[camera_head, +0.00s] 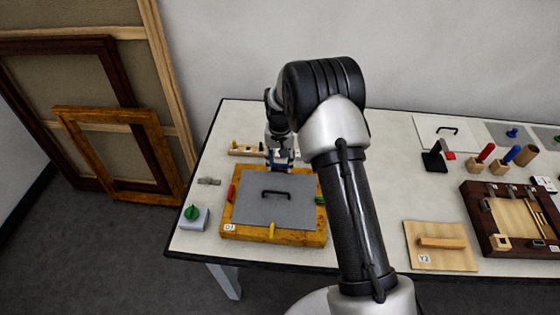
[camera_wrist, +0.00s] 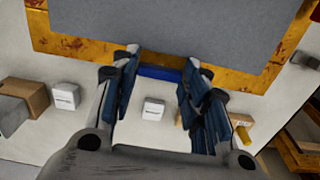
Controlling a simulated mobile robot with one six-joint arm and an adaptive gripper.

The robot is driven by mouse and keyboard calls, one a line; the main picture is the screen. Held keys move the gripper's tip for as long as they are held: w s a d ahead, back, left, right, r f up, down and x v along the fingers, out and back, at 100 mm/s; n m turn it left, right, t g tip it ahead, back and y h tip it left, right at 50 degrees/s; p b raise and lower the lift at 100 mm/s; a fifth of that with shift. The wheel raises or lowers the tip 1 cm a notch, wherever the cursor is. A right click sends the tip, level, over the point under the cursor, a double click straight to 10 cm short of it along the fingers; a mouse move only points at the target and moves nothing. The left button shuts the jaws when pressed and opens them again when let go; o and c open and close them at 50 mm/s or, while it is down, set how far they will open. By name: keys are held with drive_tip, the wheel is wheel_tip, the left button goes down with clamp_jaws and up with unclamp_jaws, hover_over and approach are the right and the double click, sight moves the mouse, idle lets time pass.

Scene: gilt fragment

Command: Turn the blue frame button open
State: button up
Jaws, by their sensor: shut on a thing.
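The gilt frame (camera_head: 310,238) lies flat on the table with a grey panel (camera_head: 285,211) in it. A black handle (camera_head: 274,194) is on the panel. A red button (camera_head: 231,193) is at the frame's left side, a green one (camera_head: 320,200) at the right and a yellow one (camera_head: 271,231) at the front. My gripper (camera_head: 281,167) is at the frame's far edge. In the wrist view my gripper (camera_wrist: 160,66) is shut on the blue button (camera_wrist: 160,73), which spans between the fingers along the frame edge. The fingers hide its ends.
A grey box with a green knob (camera_head: 191,212) stands left of the frame. A wooden piece (camera_head: 246,149) lies behind it. A board with a wooden handle (camera_head: 441,243) and a dark tray (camera_head: 476,215) are to the right. White blocks (camera_wrist: 153,108) show in the wrist view.

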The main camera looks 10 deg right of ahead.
sight(280, 164)
idle(0.3)
drive_tip(key=o, duration=1)
drive_tip(key=shift+o, duration=0.2)
wheel_tip(280, 164, up, 12)
